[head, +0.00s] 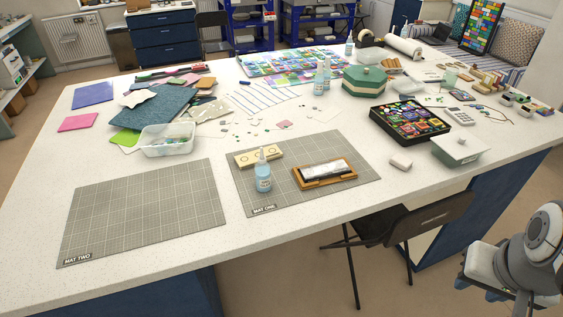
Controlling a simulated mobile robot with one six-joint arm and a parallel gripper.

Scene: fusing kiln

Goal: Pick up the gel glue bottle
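A bottle of pale blue liquid with a white nozzle (263,178) stands upright on the mat marked MAT ONE (335,197). Similar bottles stand farther back: two close together (319,83) (327,73) near the table's middle, and one (349,47) at the far edge. Their labels are too small to read, so I cannot tell which one holds gel glue. My gripper (478,288) is at the lower right, off the table's front side and far from every bottle. Its fingers are small and partly hidden, and I cannot tell whether they are open.
On MAT ONE, a cream strip (258,156) lies behind the near bottle and a wooden-framed tray (325,183) to its right. MAT TWO (140,212) is bare. A clear tub (167,148) stands behind the mats. A black folding chair (425,221) is at the front edge.

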